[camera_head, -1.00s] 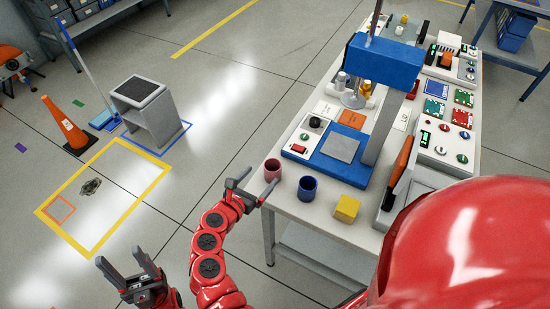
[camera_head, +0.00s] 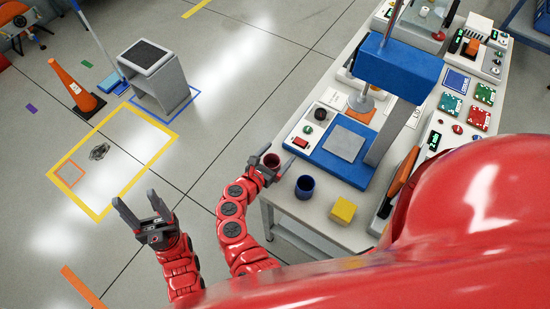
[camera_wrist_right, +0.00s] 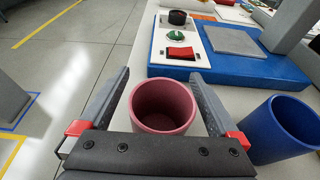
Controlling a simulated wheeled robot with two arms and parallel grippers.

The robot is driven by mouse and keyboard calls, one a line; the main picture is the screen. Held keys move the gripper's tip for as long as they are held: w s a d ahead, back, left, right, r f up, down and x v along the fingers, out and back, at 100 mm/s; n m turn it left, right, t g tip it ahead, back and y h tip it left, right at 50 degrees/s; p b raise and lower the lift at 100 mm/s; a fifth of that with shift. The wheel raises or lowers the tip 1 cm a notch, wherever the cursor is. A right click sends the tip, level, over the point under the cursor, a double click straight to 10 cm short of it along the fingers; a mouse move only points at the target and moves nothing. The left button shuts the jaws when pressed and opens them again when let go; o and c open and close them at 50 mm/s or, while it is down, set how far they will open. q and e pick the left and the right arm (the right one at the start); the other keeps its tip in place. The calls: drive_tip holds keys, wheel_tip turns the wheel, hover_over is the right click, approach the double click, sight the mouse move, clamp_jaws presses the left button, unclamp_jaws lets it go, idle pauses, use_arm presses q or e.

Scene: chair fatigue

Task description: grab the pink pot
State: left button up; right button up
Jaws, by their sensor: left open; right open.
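The pink pot (camera_head: 271,160) stands upright at the left edge of the workbench in the head view. In the right wrist view the pink pot (camera_wrist_right: 163,106) sits between the two open fingers of my right gripper (camera_wrist_right: 165,95), with a small gap to each finger. My right gripper also shows in the head view (camera_head: 272,163), with its fingers on either side of the pot. The pot's lower part is partly hidden by the gripper. My left gripper (camera_head: 141,207) is open and empty, over the floor to the left of the bench.
A blue press machine (camera_head: 342,152) stands behind the pots. The floor left of the bench is clear around my left gripper.

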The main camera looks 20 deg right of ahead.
drive_tip(key=shift+s+a+r, duration=0.1)
drive_tip(key=shift+s+a, duration=0.1)
drive_tip(key=shift+a, duration=0.05)
drive_tip(key=shift+s+a+r, duration=0.1)
drive_tip(key=shift+s+a, duration=0.05)
drive_tip(key=shift+s, duration=0.05)
drive_tip(key=shift+c, duration=2)
drive_tip(key=shift+w+d, duration=0.15)
drive_tip(key=shift+d, duration=0.05)
drive_tip(key=c, duration=0.5)
drive_tip(key=shift+a, duration=0.1)
drive_tip(key=c, duration=0.5)
